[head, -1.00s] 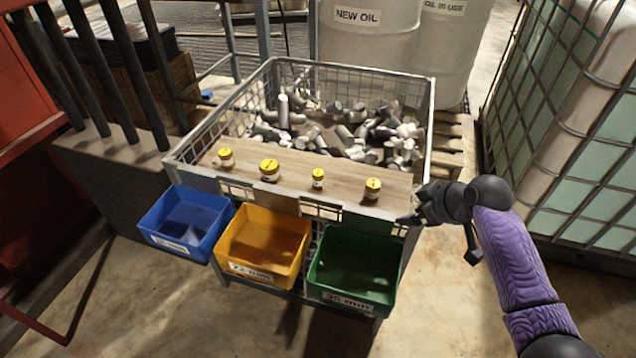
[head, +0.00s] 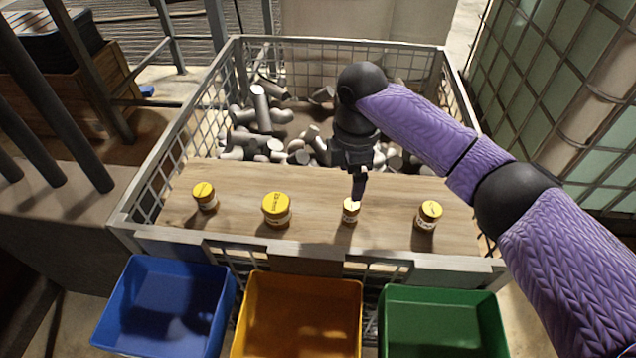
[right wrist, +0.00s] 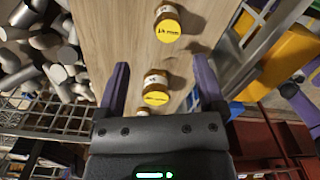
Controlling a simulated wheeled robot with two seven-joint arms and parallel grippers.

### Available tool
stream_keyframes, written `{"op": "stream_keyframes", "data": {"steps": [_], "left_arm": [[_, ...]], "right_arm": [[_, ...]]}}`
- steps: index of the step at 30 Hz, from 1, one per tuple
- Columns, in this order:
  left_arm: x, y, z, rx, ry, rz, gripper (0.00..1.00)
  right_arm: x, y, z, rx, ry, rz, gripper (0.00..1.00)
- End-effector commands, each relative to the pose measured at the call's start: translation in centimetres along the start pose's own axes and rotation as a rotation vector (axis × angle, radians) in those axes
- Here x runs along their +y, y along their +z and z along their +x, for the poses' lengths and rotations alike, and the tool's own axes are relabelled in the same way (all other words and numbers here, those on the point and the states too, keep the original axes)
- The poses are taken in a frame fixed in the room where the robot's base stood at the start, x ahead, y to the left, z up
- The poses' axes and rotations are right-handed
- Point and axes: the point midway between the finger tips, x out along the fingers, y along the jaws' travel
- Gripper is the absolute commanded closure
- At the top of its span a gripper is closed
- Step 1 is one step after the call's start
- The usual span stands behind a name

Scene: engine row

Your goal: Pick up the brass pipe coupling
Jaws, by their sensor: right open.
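Several short brass couplings with yellow tops and pale labels stand upright in a row on a wooden board; I cannot tell which one is meant. In the head view they are the left one (head: 204,196), the wide second one (head: 276,209), the small third one (head: 350,212) and the right one (head: 428,215). My right gripper (head: 358,188) points down just above and behind the small third one. In the right wrist view its fingers (right wrist: 160,66) are apart and empty; two couplings (right wrist: 155,88) (right wrist: 167,22) show, and a small one (right wrist: 143,112) is partly hidden by the gripper body. My left gripper is out of view.
The wooden board (head: 320,235) lies across a wire-mesh crate (head: 140,205) full of grey metal cylinders (head: 262,105). Blue (head: 165,305), orange (head: 300,315) and green (head: 440,320) bins hang along its front. A caged tank (head: 520,70) stands at right.

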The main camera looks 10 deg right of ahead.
Motion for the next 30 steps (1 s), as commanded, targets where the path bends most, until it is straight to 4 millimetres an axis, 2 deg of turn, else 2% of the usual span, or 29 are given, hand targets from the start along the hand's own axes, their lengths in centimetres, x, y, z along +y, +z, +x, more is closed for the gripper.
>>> {"op": "stream_keyframes", "data": {"steps": [2, 9, 11, 17, 23, 24, 26, 30], "left_arm": [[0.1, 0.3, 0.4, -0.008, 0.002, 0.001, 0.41], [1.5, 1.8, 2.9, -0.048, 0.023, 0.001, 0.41], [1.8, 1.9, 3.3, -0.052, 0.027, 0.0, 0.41], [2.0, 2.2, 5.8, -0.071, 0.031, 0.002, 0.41], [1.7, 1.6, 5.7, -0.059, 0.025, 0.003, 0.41], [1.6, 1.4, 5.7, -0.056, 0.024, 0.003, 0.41], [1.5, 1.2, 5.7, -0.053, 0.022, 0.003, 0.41], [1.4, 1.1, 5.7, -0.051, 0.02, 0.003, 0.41]], "right_arm": [[0.0, 0.1, 0.6, -0.004, -0.001, 0.0, 0.12], [-0.1, 0.1, 5.3, -0.003, -0.004, 0.0, 0.12], [-0.2, 0.1, 6.1, -0.003, -0.002, -0.001, 0.12], [-0.9, 0.4, 10.1, -0.002, -0.006, 0.0, 0.12], [-0.8, 0.3, 10.0, -0.002, 0.001, 0.0, 0.12], [-0.8, 0.3, 9.9, -0.002, 0.001, 0.0, 0.14], [-0.8, 0.3, 9.9, -0.002, 0.001, 0.0, 0.27], [-0.8, 0.3, 9.9, -0.002, 0.001, 0.0, 0.57]]}}
